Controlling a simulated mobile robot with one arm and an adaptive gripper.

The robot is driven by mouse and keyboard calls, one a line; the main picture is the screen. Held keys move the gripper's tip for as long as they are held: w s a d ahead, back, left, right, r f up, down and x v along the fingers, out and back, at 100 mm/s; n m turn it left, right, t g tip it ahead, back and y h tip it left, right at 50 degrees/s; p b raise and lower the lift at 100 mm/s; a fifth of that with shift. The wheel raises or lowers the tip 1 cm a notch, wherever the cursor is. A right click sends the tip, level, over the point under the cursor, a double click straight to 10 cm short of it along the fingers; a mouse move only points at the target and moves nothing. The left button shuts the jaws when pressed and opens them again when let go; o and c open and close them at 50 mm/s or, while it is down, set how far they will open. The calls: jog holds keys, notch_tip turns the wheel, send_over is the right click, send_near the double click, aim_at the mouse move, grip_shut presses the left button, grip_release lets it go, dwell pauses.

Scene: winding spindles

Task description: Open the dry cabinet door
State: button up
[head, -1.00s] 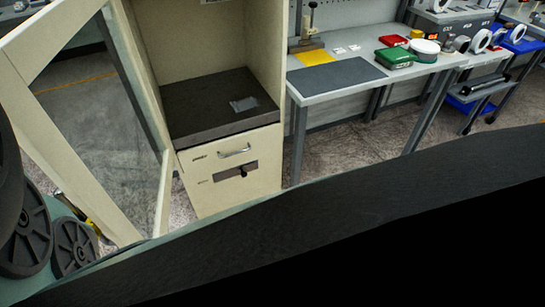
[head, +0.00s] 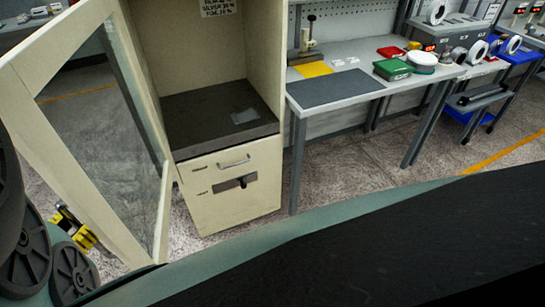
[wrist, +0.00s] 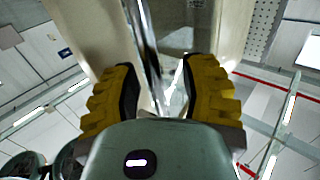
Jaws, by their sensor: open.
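The dry cabinet (head: 262,40) is cream, with a dark shelf inside and a drawer below. Its glass door (head: 45,130), in a cream frame, stands swung wide open to the left. My gripper (head: 76,230) shows in the head view as a small yellow and black piece low on the left, beside the door's frame and on its outer side. In the wrist view, my gripper (wrist: 160,90) has its yellow fingers spread apart. A shiny upright bar (wrist: 146,45) shows between them. I cannot tell whether either finger touches it.
The drawer (head: 235,190) below has a handle and a dark latch. A workbench (head: 420,82) stands to the right with a grey mat (head: 335,90), a green box (head: 392,69) and a white round piece (head: 423,58). Open floor (head: 345,165) lies in front of the bench.

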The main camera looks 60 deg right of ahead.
jog(key=shift+r, duration=3.8)
